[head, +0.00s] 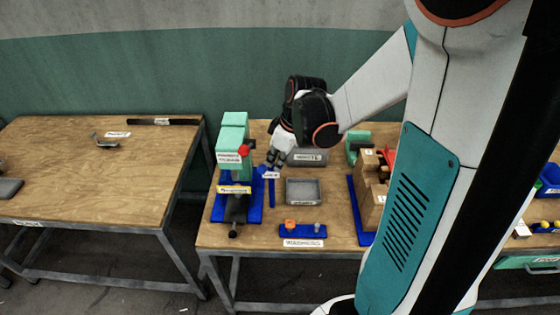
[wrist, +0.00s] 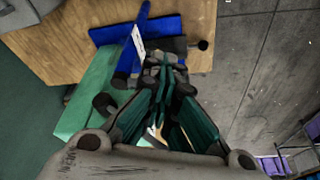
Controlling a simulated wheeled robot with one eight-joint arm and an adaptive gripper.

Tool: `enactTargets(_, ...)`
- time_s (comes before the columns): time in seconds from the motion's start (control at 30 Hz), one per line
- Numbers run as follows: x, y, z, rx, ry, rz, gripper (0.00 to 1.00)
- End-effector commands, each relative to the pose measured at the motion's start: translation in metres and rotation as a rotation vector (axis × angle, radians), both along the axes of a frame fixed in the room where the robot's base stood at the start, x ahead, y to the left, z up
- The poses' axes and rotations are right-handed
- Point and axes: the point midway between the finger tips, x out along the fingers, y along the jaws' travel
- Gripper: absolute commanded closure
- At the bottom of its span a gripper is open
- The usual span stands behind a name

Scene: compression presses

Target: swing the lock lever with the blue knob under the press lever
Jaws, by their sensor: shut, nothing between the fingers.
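The green press (head: 232,135) stands on a blue base (head: 252,213) at the left of the middle table, with a red ball (head: 244,150) at its upper right. A blue bar (head: 271,194), with a white label at its upper end, stands just right of the press; I take it for the lock lever. In the wrist view a blue bar (wrist: 128,62) with a white label crosses beside the green body (wrist: 92,98). My gripper (head: 270,165) is shut and empty, right beside the labelled end. The fingertips (wrist: 165,68) hide part of the press, so I cannot tell whether they touch the lever.
A grey tray (head: 302,198) lies right of the press, with another grey tray (head: 308,158) behind it. A blue holder (head: 303,231) with an orange piece is at the front. Brown blocks (head: 371,195) stand further right. The left table (head: 90,180) is mostly clear.

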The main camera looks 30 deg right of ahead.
Motion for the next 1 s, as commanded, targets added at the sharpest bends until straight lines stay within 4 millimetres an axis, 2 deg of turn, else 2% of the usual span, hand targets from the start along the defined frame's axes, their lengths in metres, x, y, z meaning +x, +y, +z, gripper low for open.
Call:
enactTargets(0.6,0.016,0.028,-0.001,0.000,-0.001,-0.518,1.00)
enactTargets(1.0,0.022,0.033,0.000,0.001,0.000,-0.539,1.00)
